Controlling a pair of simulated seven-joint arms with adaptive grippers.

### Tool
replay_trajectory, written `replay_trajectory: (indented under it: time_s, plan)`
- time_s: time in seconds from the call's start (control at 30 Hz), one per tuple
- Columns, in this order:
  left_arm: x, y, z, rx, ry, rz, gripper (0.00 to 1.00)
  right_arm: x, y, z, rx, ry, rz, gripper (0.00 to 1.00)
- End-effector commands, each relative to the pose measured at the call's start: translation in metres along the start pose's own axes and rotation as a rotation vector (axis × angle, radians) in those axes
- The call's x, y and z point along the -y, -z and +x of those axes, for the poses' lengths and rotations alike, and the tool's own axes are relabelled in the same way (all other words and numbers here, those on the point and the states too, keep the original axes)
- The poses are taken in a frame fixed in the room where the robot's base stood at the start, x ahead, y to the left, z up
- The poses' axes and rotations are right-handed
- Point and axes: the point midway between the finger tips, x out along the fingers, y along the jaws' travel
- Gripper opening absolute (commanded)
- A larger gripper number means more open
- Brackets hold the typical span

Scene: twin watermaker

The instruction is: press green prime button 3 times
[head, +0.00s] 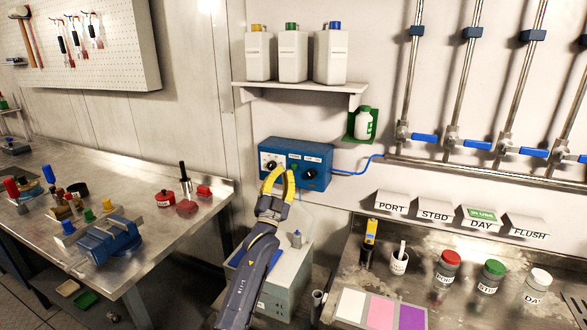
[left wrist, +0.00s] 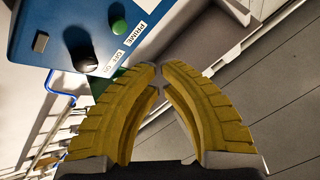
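The blue control box (head: 315,155) is on the wall below the shelf. In the left wrist view, the box (left wrist: 60,25) fills the upper left, and its round green button (left wrist: 119,27) stands beside a PRIME label (left wrist: 137,33). A black knob (left wrist: 80,45) is next to it, near an OFF/ON label. My left gripper (head: 284,172) is in front of the box's lower left part, its yellow fingers partly covering the front. In the left wrist view its fingertips (left wrist: 160,75) come together, empty, apart from the button. My right gripper is not in view.
A shelf (head: 300,90) with white jugs is above the box. A grey box (head: 275,275) stands below my left arm. A metal bench (head: 215,205) is at left, and a counter (head: 440,285) with jars is at right. A blue cable (head: 355,170) leaves the box's right side.

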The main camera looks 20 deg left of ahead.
Motion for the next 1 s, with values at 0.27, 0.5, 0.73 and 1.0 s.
replay_trajectory:
  time_s: [0.27, 0.5, 0.73, 1.0]
  plan:
    - [0.0, 0.0, 0.0, 0.0, 0.0, 0.0, 0.05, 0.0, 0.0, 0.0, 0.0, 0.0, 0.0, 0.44]
    - [-0.003, -0.007, -0.018, 0.015, -0.005, -0.033, 0.0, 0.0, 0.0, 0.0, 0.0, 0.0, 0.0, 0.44]
    - [0.005, -0.001, -0.027, 0.019, 0.012, -0.409, 0.0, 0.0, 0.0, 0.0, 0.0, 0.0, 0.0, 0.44]
    - [0.013, 0.005, -0.032, 0.014, 0.031, -0.924, 0.0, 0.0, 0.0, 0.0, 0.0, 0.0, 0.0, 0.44]
